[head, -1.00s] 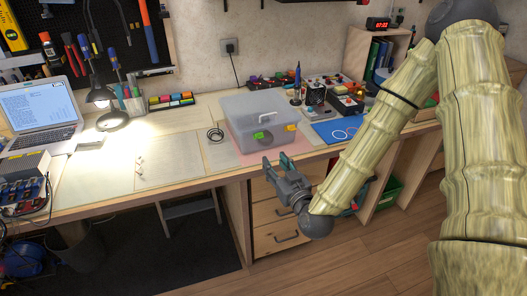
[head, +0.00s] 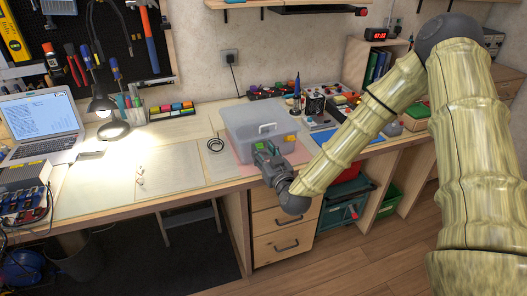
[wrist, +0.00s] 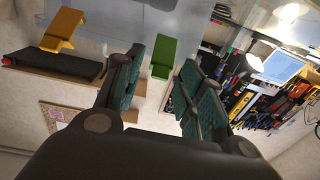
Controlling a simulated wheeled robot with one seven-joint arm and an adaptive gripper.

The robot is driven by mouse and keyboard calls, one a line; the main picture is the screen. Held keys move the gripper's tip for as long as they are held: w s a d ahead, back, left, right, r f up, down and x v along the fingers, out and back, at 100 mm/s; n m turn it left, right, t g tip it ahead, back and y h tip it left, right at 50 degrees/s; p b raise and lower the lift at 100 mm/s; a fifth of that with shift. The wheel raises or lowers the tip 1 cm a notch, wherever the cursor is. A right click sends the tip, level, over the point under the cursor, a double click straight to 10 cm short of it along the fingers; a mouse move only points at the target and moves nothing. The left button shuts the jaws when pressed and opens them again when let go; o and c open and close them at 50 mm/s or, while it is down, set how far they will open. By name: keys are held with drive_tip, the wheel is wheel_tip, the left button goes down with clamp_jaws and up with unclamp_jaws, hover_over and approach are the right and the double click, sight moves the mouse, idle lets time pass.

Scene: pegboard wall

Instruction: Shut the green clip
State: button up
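A clear lidded box (head: 237,122) with a handle stands on the bench. The green clip (wrist: 163,57) on its front shows in the wrist view, ahead of my gripper and in the gap between its two fingers. It appears as an angled flap; how far it stands out from the box is hard to tell. In the head view my gripper hides it. My gripper (wrist: 160,78) is open, with a clear gap between its dark green pads and nothing held. In the head view my gripper (head: 265,152) is close to the box front; contact cannot be told.
A yellow-orange clip (head: 291,139) sits on the same box front, right of my gripper; it also shows in the wrist view (wrist: 62,30). A lit lamp (head: 104,105) and laptop (head: 42,122) stand far left.

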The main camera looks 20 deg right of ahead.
drive_tip(key=shift+w, duration=0.15)
drive_tip(key=shift+c, duration=0.3)
clamp_jaws()
